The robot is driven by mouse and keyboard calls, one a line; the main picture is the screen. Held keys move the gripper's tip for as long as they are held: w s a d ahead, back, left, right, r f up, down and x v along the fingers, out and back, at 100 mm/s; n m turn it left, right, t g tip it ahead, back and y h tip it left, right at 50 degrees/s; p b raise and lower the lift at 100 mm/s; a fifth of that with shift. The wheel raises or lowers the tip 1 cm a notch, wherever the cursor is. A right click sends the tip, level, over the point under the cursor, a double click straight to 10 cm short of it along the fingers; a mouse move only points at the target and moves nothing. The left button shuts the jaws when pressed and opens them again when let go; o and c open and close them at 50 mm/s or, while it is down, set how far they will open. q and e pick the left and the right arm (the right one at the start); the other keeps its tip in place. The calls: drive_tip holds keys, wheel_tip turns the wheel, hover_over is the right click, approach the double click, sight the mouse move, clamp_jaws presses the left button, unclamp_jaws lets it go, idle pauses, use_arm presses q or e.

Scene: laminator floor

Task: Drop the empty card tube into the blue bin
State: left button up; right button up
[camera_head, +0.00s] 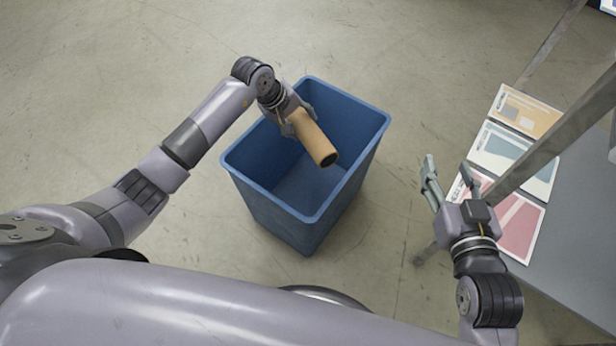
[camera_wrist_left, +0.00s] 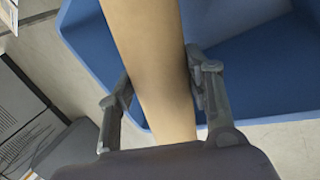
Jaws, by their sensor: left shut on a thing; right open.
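The brown card tube (camera_head: 316,143) is in my left gripper (camera_head: 298,118), above the open top of the blue bin (camera_head: 310,219). The tube is tilted, with its open, dark end toward the lower right. In the left wrist view the tube (camera_wrist_left: 152,60) runs between the two fingers of my left gripper (camera_wrist_left: 158,88), which are shut on it, with the bin (camera_wrist_left: 255,70) behind. The bin stands upright on the floor, and the part of its inside that shows is empty. My right gripper (camera_head: 448,182) is open and empty, right of the bin and apart from it.
A grey table (camera_head: 575,235) with coloured printed sheets (camera_head: 518,150) stands at the right. A metal frame post (camera_head: 555,140) slants across it near my right gripper. The concrete floor (camera_head: 150,50) around the bin is clear.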

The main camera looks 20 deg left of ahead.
use_arm(q)
drive_tip(key=o, duration=0.9)
drive_tip(key=shift+o, duration=0.2)
drive_tip(key=v, duration=1.2)
drive_tip(key=shift+d, duration=0.1)
